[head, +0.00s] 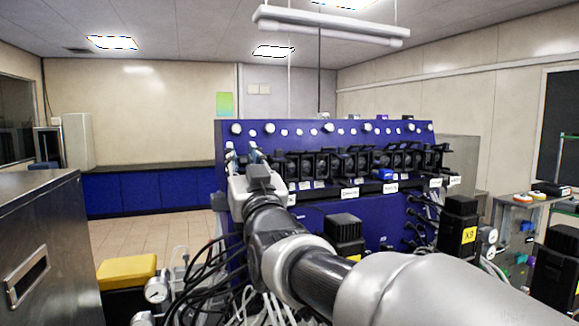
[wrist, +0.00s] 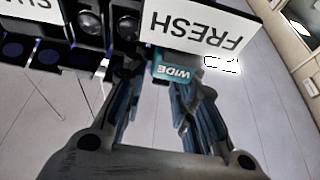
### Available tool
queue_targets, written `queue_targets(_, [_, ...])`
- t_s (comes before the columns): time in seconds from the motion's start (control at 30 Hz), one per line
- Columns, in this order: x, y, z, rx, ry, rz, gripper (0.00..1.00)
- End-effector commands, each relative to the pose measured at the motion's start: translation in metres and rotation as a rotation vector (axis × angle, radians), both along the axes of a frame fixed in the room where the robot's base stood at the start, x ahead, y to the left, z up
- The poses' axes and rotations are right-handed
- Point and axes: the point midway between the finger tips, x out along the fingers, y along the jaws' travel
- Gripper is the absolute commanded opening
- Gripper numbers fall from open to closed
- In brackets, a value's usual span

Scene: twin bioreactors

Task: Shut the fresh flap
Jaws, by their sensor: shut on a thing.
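A white sign reading FRESH (wrist: 200,27) appears upside down at the top of the wrist view. Just below it is a teal tag reading WIDE (wrist: 173,72), at the fresh flap. My gripper (wrist: 160,80) has its fingers on either side of this spot and is shut on the flap; the exact contact is hard to see. In the head view my gripper (head: 243,160) is at the left end of the blue panel. My arm and gripper hide the flap there.
The blue bioreactor panel (head: 330,216) carries a row of black fittings (head: 345,162) and white knobs along its top. Black boxes, gauges and cables crowd the front right. A metal cabinet (head: 50,240) and yellow-topped box (head: 126,271) stand left. Floor beyond is clear.

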Motion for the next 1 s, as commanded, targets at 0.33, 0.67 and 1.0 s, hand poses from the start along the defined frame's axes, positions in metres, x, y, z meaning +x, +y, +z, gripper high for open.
queue_targets(0.33, [0.000,0.000,0.001,0.001,-0.002,0.000,0.33])
queue_targets(0.67, [-0.005,-0.002,-0.001,0.000,0.000,0.000,0.33])
queue_targets(1.0, [-0.059,-0.028,-0.025,0.000,0.000,0.000,0.33])
